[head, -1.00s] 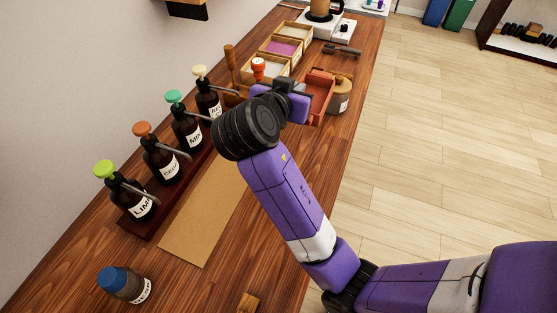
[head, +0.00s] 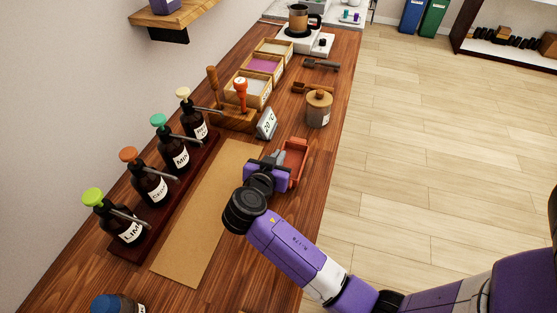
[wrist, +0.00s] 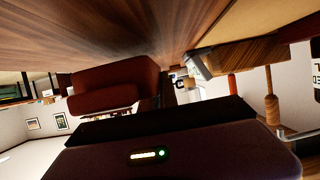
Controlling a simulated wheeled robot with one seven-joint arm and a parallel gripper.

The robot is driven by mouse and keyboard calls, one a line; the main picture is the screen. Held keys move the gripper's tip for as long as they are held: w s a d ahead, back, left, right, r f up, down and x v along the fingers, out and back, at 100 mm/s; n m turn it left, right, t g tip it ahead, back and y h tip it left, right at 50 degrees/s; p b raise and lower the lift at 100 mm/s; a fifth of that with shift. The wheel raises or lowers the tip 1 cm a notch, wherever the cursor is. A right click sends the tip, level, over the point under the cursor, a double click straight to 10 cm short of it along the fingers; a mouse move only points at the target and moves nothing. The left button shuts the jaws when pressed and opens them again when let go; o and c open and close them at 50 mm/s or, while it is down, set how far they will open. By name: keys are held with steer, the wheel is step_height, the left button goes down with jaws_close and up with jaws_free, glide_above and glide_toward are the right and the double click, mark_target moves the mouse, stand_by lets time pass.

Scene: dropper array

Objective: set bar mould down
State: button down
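The bar mould (head: 297,151) is a reddish-brown open tray in the head view, near the right edge of the wooden counter and on the near side of the lidded jar. My gripper (head: 279,160) is at its left side, shut on its wall; the fingers are partly hidden by my wrist. In the wrist view the mould (wrist: 112,84) shows as a dark red block beyond the gripper body. The mould is close to the counter top, but I cannot tell whether it touches it.
A tan mat (head: 200,225) lies left of my gripper, beside a rack of several pump bottles (head: 150,185). A small display (head: 266,123) and a wooden-lidded jar (head: 318,108) stand behind the mould. The counter's right edge is close to the mould.

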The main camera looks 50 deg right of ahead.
steer(key=shift+f, duration=1)
steer(key=shift+f, duration=0.1)
steer(key=c, duration=1.6)
jaws_free()
steer(key=shift+c, duration=0.2)
steer(key=shift+a, duration=0.1)
steer(key=b+v, duration=0.2)
steer(key=v, duration=1)
